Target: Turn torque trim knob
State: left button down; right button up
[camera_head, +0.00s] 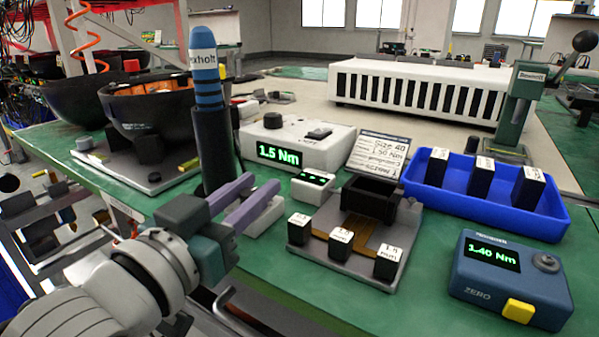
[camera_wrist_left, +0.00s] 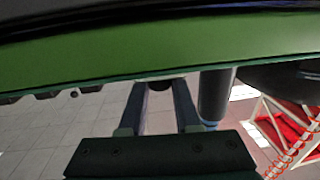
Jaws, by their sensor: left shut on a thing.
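My left gripper (camera_head: 262,192) reaches in from the left, its two purple-grey fingers at the green bench's front edge. In the left wrist view the gripper (camera_wrist_left: 158,92) is shut on a small dark round knob (camera_wrist_left: 158,84), which shows only partly between the fingertips. In the head view that knob is hidden. A white block (camera_head: 262,218) sits right behind the fingers. A white torque unit (camera_head: 309,148) reading 1.5 Nm stands further back, with a black dial (camera_head: 273,120) on top. A blue unit (camera_head: 512,280) at right reads 1.40 Nm. My right gripper is out of view.
A tall blue-topped driver (camera_head: 209,120) stands upright close behind my left gripper. A grey fixture (camera_head: 340,272) with labelled blocks lies to the right. A blue tray (camera_head: 415,180) holds 3 dark blocks. Black bowls (camera_head: 130,115) stand at left.

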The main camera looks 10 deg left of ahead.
pick_arm(q)
jog(key=shift+a+m+g+h, duration=0.15)
jog(key=shift+m+g+h, duration=0.25)
jog(key=shift+m+h, duration=0.65)
jog(key=shift+m+g+h, duration=0.3)
jog(key=shift+m+h, duration=0.05)
jog(key=shift+h, duration=0.5)
jog(key=shift+f+m+g+h+b, duration=0.15)
jog(key=shift+m+g+h+b, duration=0.3)
jog(key=shift+m+g+h, duration=0.55)
jog(key=m+g+h+b, duration=0.4)
jog(key=g+h+b, duration=0.1)
jog(key=b, duration=0.1)
jog(key=shift+f+m+g+h+b, duration=0.1)
jog(key=shift+m+g+h+b, duration=0.2)
jog(key=shift+m+b, duration=0.1)
jog(key=shift+r+m+g+h+b, duration=0.2)
jog(key=shift+m+g+h+b, duration=0.2)
jog(key=shift+m+g+b, duration=0.3)
jog(key=shift+s+d, duration=0.1)
jog(key=shift+d, duration=0.1)
jog(key=c, duration=0.6)
grip_release()
